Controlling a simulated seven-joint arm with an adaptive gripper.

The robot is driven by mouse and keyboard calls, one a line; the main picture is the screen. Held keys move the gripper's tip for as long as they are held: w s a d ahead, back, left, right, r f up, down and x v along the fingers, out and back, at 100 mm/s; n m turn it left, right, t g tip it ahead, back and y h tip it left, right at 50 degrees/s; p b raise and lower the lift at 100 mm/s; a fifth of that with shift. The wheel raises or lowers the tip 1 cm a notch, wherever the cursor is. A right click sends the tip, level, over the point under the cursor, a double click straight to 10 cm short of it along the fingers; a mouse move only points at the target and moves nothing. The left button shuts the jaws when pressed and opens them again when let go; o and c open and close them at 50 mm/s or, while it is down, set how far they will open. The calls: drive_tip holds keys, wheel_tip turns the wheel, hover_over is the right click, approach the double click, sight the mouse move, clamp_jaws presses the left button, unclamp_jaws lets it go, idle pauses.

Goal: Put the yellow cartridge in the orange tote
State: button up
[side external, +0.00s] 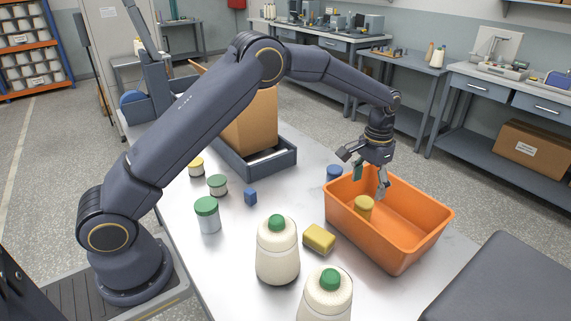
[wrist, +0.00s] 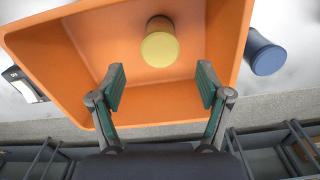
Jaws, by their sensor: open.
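The yellow cartridge (side external: 364,206) is inside the orange tote (side external: 418,248), toward its left end. In the wrist view the cartridge (wrist: 160,46) shows as a yellow cylinder on the floor of the tote (wrist: 62,62), ahead of my fingertips. My gripper (side external: 370,178) is above the tote, with its fingers spread. In the wrist view my gripper (wrist: 162,88) is open, with nothing between the green-padded fingers. The cartridge is apart from both fingers.
A blue cylinder (side external: 334,173) stands just outside the tote; it also shows in the wrist view (wrist: 264,54). A cardboard box (side external: 252,120) sits in a grey tray behind.

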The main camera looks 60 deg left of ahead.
drive_tip(key=shift+r, duration=0.55)
drive_tip(key=s+a+r+t, duration=0.3)
drive_tip(key=s+a+r, duration=0.1)
drive_tip(key=s+r, duration=1.2)
drive_tip(key=s+a+n+t, duration=0.1)
drive_tip(key=s+a+t, duration=0.1)
drive_tip(key=s, duration=1.5)
drive_tip(key=shift+a+f+t, duration=0.15)
drive_tip(key=shift+a+t, duration=0.15)
drive_tip(key=shift+a, duration=0.05)
